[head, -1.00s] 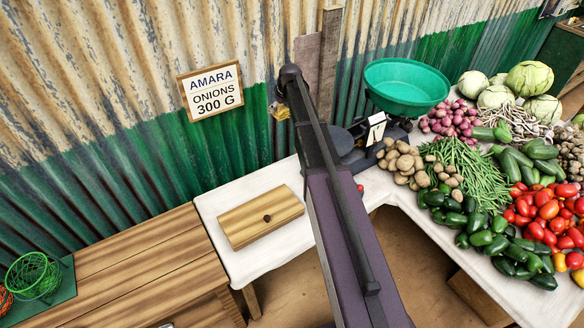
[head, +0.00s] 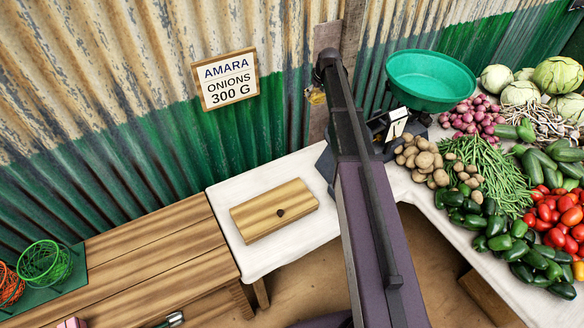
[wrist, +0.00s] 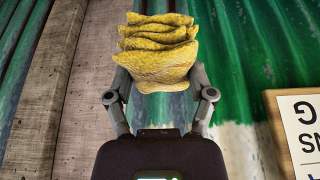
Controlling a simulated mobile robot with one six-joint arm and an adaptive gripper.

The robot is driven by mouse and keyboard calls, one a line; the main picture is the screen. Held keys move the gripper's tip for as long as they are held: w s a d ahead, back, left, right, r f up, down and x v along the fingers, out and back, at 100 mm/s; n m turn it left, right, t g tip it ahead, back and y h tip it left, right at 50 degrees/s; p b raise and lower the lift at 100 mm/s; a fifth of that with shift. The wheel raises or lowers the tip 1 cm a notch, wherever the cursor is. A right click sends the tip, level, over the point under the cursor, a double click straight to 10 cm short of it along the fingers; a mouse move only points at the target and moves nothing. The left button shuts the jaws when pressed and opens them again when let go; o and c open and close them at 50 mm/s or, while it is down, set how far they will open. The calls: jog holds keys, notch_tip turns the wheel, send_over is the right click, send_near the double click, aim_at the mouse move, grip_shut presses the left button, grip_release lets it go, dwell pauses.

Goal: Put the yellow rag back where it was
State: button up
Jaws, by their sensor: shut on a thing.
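The yellow rag (wrist: 155,68) is folded in several layers between the fingers of my gripper (wrist: 156,80) in the wrist view. The fingers press on it from both sides, and the rag bulges up beyond them. In the head view the rag (head: 316,97) is a small yellow patch below the end of my arm, in front of the corrugated wall and close to the wooden post (head: 322,122). My arm covers much of that area. No peg or hook for the rag is visible.
A sign (head: 225,79) hangs on the wall to the left. A dark scale with a green bowl (head: 433,80) stands right of my arm. A wooden box (head: 274,211) lies on the white table (head: 222,206). Vegetables crowd the right side.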

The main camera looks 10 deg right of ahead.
jog(key=s+a+f+b, duration=0.4)
jog(key=a+f+b, duration=0.1)
jog(key=f+b, duration=0.4)
jog(key=s+a+f+b, duration=0.4)
jog(key=a+f+b, duration=0.1)
jog(key=f+b, duration=0.4)
jog(key=shift+s+f+b, duration=0.2)
jog(key=shift+f+b, duration=0.15)
jog(key=shift+f, duration=0.1)
notch_tip(320, 180, down, 6)
jog(key=b, duration=0.6)
jog(key=shift+f, duration=0.15)
jog(key=shift+f+b, duration=1.8)
jog(key=shift+b, duration=0.25)
jog(key=shift+f, duration=0.15)
